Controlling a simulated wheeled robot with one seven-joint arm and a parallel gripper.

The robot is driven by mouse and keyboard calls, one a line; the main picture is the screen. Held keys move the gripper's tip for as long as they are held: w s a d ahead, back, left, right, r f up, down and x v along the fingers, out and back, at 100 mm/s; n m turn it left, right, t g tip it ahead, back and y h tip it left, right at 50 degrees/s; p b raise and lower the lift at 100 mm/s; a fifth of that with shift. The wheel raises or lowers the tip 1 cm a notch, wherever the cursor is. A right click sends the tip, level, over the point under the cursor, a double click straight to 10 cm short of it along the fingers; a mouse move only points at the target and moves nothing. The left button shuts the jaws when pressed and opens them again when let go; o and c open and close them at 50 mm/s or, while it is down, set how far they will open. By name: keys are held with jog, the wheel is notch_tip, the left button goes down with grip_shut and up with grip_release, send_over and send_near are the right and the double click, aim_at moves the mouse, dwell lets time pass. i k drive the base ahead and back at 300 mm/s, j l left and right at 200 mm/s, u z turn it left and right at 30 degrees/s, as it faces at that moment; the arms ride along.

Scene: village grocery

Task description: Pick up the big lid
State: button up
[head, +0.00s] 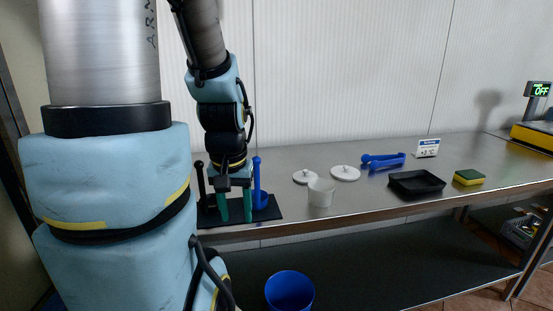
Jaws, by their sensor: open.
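A blue upright tool (257,178) and a dark one (201,180) stand near my gripper. Blue tools (384,161), a black tray (417,182), a sponge (469,177) and a small sign (426,148) are to the right. A blue bin (289,291) is below.

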aim_at(348, 174)
jog(key=l+u, duration=1.05)
jog(key=k+l, duration=0.1)
jog(key=l, duration=0.25)
jog(key=k+l+u, duration=0.1)
jog(key=l, duration=0.2)
jog(key=k+l, duration=0.1)
jog(key=l, duration=0.25)
